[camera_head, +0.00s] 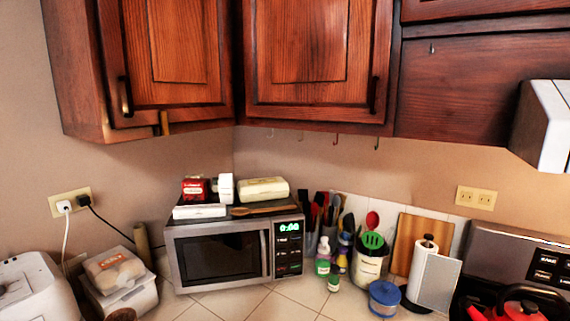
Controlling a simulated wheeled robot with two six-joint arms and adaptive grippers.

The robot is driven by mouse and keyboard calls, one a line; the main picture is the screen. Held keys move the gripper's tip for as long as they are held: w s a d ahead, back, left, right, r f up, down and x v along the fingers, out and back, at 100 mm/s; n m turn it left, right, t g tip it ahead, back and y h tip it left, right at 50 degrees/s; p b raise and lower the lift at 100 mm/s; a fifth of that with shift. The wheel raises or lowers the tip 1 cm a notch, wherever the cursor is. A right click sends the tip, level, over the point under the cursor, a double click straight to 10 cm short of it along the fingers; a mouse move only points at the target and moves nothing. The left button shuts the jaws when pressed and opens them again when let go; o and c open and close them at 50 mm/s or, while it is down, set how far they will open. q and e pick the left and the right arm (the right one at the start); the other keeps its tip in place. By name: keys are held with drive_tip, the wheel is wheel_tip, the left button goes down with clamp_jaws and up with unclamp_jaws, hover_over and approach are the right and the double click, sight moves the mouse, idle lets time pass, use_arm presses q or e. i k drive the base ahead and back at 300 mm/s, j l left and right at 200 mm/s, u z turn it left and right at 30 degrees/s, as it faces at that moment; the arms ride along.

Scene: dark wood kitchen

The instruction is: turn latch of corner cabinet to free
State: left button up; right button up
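The corner cabinet (165,60) hangs on the wall at the upper left, its wooden door closed. A dark vertical handle (125,96) is on the door's lower left. A small light-brown latch (164,122) stands roughly upright at the door's bottom edge, right of the handle. It appears to overlap the lower edge of the door; its pivot is too small to make out. Neither of my grippers is in view, and nothing touches the latch or the handle.
A microwave (220,252) stands on the tiled counter below, with boxes and packages on top. Utensils, bottles, a cutting board (416,245) and a paper roll (433,281) stand to its right. Another wall cabinet (310,60) adjoins on the right. The space just below the latch is clear.

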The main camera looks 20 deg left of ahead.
sight(163, 118)
drive_tip(key=u, duration=1.25)
